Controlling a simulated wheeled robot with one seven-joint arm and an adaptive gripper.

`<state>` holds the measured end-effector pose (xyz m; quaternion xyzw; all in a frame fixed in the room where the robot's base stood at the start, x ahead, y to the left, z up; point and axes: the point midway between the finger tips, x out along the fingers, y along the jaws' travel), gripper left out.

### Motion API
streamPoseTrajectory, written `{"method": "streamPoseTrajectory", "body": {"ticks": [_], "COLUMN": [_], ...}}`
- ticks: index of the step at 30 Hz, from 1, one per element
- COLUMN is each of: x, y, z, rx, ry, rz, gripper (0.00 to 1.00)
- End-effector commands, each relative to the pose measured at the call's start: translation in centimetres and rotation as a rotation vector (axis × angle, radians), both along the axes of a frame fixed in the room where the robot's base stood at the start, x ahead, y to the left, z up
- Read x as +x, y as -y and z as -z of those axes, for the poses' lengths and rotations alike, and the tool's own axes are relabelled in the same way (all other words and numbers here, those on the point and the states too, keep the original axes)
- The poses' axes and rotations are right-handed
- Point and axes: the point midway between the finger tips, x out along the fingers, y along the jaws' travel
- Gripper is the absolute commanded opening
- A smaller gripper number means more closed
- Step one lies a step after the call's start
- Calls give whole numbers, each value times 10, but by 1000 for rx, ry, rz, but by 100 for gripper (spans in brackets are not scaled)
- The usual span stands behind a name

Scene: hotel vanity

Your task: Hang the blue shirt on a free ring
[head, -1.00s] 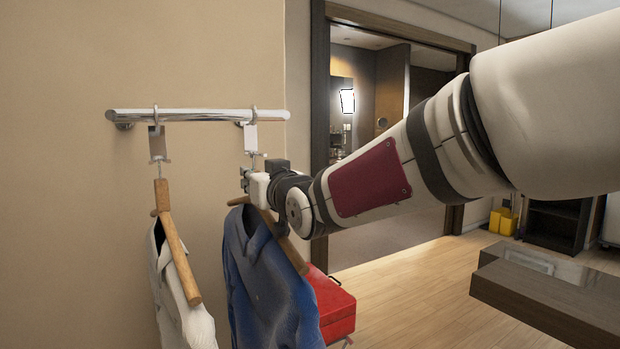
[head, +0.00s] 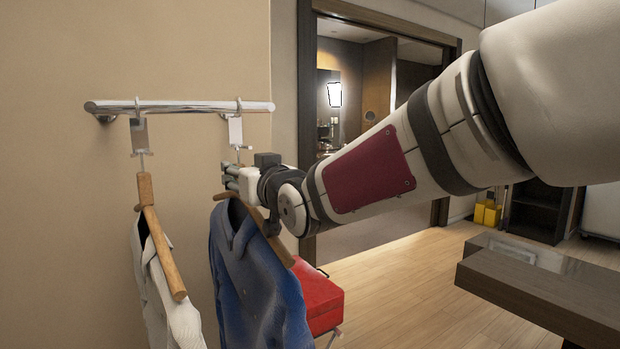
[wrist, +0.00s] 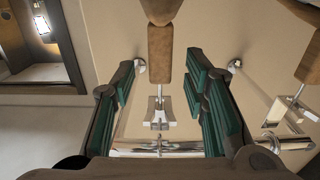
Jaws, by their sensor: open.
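The blue shirt (head: 255,270) hangs on a wooden hanger (head: 275,240) under the right ring (head: 238,105) of the wall rail (head: 180,106). Its metal hook meets the white holder (head: 236,132) below that ring. My gripper (head: 230,180) is at the top of this hanger, just below the holder. In the wrist view my gripper (wrist: 165,95) is open, with green-padded fingers apart on both sides. The hanger's wooden neck (wrist: 160,60) and holder (wrist: 159,115) show between the fingers, with gaps on both sides. The shirt is not seen there.
A white shirt (head: 165,285) on a wooden hanger hangs from the left ring (head: 137,106), close beside the blue one. A dark table (head: 530,285) is at right. The floor between is clear.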

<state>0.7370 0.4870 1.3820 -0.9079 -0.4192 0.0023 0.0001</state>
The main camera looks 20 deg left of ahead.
Motion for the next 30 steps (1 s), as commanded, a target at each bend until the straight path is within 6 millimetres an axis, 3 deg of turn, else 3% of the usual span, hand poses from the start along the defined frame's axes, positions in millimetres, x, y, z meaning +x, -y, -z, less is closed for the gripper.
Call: {"method": "streamPoseTrajectory", "body": {"ticks": [12, 19, 22, 26, 30], "x": [-52, -63, -58, -47, -51], "y": [61, 77, 97, 156, 248], "z": [-2, -1, 4, 19, 47], "rx": [0, -4, -38, -143, -279], "ry": [5, 0, -17, -84, -218], "rz": [1, 6, 50, 187, 377], "gripper": [41, 41, 41, 41, 41]}}
